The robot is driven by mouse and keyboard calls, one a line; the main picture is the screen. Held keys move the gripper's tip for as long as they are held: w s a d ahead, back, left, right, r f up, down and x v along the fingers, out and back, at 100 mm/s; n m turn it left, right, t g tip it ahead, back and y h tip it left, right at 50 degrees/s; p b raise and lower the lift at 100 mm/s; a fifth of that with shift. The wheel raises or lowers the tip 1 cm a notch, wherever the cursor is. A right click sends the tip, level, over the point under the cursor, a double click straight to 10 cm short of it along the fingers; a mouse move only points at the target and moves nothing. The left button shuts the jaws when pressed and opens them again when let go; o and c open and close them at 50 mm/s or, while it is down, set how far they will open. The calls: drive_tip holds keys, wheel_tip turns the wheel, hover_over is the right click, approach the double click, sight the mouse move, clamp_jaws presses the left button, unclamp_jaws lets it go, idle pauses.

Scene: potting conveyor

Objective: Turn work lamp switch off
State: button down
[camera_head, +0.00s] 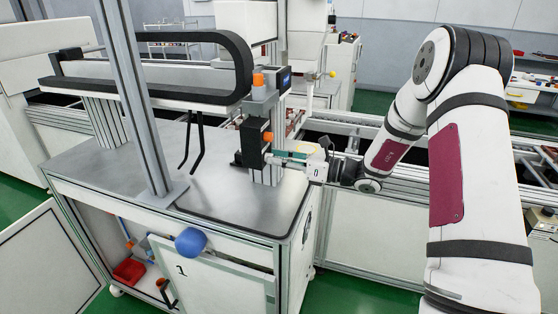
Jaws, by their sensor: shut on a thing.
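My gripper (277,159) is at the upright post at the right end of the metal worktop (225,185). It reaches in from the right, roughly level, just above the worktop. Its jaws are shut on a small part on the post, which the fingers mostly hide. A black box (251,143) with an orange knob (268,136) is on the post just above and left of the jaws. A small dark display (285,79) and an orange cap (258,80) are at the post's top. I cannot tell which part is the work lamp switch, or its position.
A grey upright (135,90) stands on the worktop, and a black cable chain (240,60) curves above it. A blue ball-shaped knob (191,242) sticks out at the front. Conveyor rails (350,122) run behind my arm. The front middle of the worktop is clear.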

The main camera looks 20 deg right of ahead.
drive_tip(key=shift+n+b, duration=2.25)
drive_tip(key=shift+n, duration=3.55)
drive_tip(key=c, duration=1.7)
unclamp_jaws()
drive_tip(key=shift+d, duration=0.1)
drive_tip(key=v, duration=1.2)
